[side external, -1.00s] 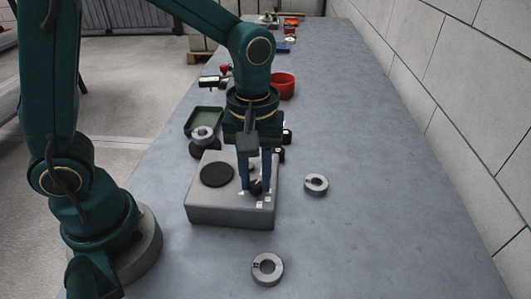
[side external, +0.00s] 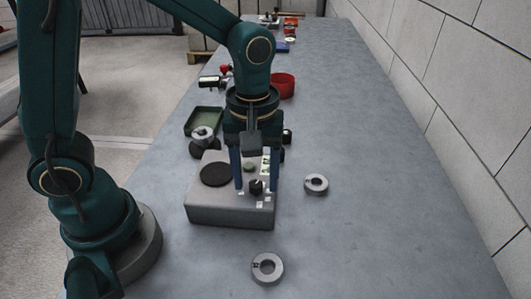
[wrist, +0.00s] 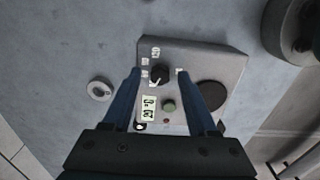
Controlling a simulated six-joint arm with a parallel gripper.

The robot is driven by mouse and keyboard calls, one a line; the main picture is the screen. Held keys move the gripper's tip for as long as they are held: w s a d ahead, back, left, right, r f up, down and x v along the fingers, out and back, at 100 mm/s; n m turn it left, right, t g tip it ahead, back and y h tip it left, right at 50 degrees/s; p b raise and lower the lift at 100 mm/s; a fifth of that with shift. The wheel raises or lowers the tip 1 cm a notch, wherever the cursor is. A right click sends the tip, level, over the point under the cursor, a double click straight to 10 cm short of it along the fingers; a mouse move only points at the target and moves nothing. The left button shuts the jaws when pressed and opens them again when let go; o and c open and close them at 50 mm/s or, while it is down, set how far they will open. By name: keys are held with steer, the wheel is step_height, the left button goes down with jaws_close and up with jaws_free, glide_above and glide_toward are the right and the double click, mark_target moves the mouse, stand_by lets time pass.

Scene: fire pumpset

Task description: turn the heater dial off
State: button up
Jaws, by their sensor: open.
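The heater is a grey box (side external: 225,212) on the table with a round black plate (side external: 216,174) on its top. Its black dial (side external: 256,186) sits on the top face among small white labels. In the wrist view the dial (wrist: 160,73) has a white pointer mark toward its lower left. A green button (wrist: 169,105) lies beside it. My gripper (side external: 255,188) is open, pointing down, with its blue fingers on either side of the dial. In the wrist view the fingers (wrist: 158,74) stand apart with gaps to the dial.
A green tray (side external: 205,121) and a red container (side external: 283,86) stand behind. The table's right side is clear, bounded by a block wall (side external: 470,80).

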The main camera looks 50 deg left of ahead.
mark_target(256, 184)
steer(key=shift+r, duration=2.6)
steer(key=shift+w+a+r, duration=0.1)
steer(key=s+a+r+m+t, duration=0.3)
steer(key=s+a+m+t, duration=0.2)
steer(key=s+m, duration=0.2)
steer(key=shift+s+m+t, duration=0.3)
steer(key=shift+s+m, duration=0.05)
steer(key=shift+m, duration=0.75)
